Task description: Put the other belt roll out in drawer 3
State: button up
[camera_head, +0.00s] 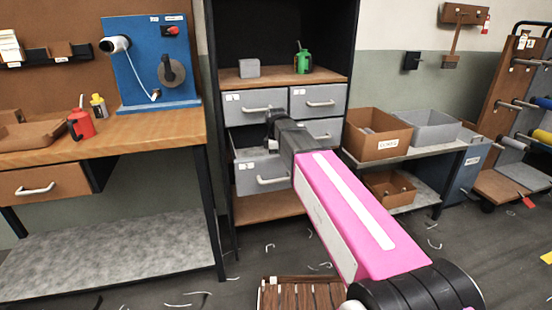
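The lower left drawer (262,177), which I take to be drawer 3, is pulled out of the grey drawer cabinet. Its label is too small to read surely. My gripper (275,116) is above and behind the open drawer's front, near the cabinet face. Its fingers are small and dark here, and I cannot tell whether they are open or hold anything. No belt roll can be made out for certain; most of the drawer's inside is hidden by its front and my arm.
The upper left drawer (254,105) and upper right drawer (319,100) are shut. A grey block (249,69) and a green can (304,62) stand on the shelf above. A workbench (150,133) is left; a brown bin (378,146) and grey bin (431,135) stand right.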

jog(key=shift+r, duration=0.15)
notch_tip(320, 180, up, 11)
jog(key=shift+f, duration=0.2)
dwell(0.3)
dwell(1.0)
